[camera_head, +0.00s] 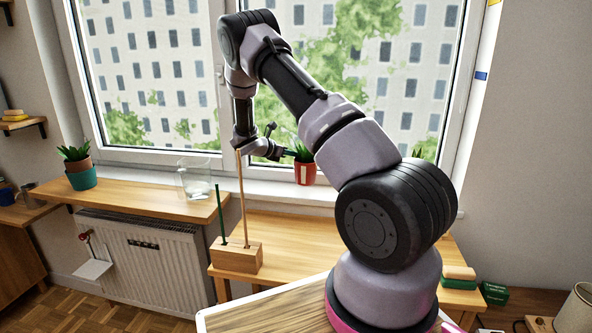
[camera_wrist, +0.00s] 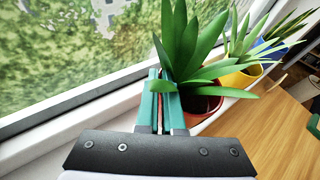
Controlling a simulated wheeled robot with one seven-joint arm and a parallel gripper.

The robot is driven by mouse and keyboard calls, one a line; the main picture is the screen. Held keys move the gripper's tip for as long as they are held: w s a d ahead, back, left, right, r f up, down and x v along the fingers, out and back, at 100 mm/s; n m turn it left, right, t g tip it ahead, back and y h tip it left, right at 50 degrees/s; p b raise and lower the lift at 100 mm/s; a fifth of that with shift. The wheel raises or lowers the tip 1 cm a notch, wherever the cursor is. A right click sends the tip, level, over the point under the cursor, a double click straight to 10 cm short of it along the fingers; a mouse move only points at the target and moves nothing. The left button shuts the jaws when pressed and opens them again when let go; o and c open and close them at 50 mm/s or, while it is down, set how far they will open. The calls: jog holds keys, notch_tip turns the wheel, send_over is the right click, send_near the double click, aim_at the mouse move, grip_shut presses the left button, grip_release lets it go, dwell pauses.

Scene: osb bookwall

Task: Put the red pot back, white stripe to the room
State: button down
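The red pot (camera_head: 305,175) with a green spiky plant stands upright at the window sill in the head view. A white stripe shows on its side facing the head camera. In the wrist view the pot (camera_wrist: 203,104) is just right of my fingers, partly covered by leaves. My gripper (camera_wrist: 160,100) has teal fingers close together, with a thin reddish strip between them that looks like the pot's wall. In the head view my gripper (camera_head: 288,153) reaches the pot's upper left from the left. The stripe is hidden in the wrist view.
A yellow pot (camera_wrist: 242,80) and a blue pot (camera_wrist: 268,48) with plants stand beyond the red one. A wooden block with upright rods (camera_head: 236,258) stands below on the table. A glass vessel (camera_head: 194,178) is on the left shelf. The window is close behind.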

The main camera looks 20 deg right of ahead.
notch_tip(320, 180, down, 4)
jog(key=shift+f, duration=0.15)
jog(key=c, duration=1)
grip_release()
